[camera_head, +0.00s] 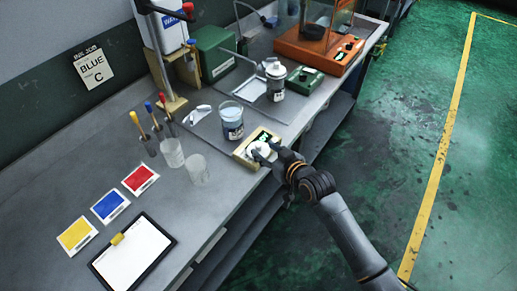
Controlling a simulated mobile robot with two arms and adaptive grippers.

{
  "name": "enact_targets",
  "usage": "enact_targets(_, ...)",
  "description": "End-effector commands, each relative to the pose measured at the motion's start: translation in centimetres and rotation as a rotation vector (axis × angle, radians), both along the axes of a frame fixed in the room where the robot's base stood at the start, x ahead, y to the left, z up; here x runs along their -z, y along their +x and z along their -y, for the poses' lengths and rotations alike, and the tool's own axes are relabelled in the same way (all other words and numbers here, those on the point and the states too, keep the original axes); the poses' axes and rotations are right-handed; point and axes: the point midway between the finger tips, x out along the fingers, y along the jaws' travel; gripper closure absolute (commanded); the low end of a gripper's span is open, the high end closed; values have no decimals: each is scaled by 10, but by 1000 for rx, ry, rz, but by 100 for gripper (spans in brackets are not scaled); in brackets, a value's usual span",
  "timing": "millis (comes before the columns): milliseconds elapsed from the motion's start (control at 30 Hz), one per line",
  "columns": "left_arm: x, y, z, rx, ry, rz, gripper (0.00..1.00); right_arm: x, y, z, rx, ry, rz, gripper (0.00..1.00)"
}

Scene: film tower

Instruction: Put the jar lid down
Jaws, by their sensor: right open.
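The white round jar lid (258,149) is at the small tan-framed device (240,157) near the bench's front edge. It appears to lie on top of the device, though the gripper partly covers it. My right gripper (267,154) is open, with its fingers right beside the lid; I cannot tell whether they touch it. An open jar with pale blue contents (232,118) stands upright just behind and to the left of the device. My left gripper is not in view.
Two clear beakers (172,154) stand left of the gripper. A white-capped jar (275,83), a green box (212,52) and an orange machine (315,47) are farther back.

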Motion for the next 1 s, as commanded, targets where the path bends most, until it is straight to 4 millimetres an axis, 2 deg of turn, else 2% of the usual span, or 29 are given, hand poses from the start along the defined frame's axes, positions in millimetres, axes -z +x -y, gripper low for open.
enact_targets(133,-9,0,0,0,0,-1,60,2,17,-10,0,1,-1,54)
enact_targets(300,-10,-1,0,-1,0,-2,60,11,30,-19,0,1,-1,54)
enact_targets(667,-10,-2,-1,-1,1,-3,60,14,35,-22,0,-1,1,54)
enact_targets(900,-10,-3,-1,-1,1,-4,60,14,35,-21,0,0,0,100)
enact_targets(1000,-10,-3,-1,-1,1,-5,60,14,35,-21,0,1,1,100)
